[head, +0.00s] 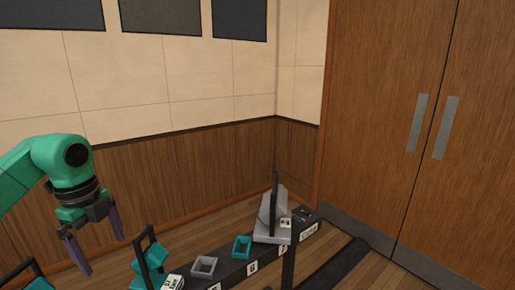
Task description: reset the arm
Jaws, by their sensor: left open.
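My left arm is green and comes in from the left. Its gripper (101,254) hangs down with two purple fingers spread apart and nothing between them. It is left of a teal lever piece with a black frame (150,254), and I see no contact between them. My right gripper is not in view.
A long dark bench (228,268) with white lettered labels runs along the bottom. It carries a grey tray (204,267), a teal tray (242,247) and a grey sloped unit with an upright black bar (269,222). Wooden double doors (400,130) stand at right.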

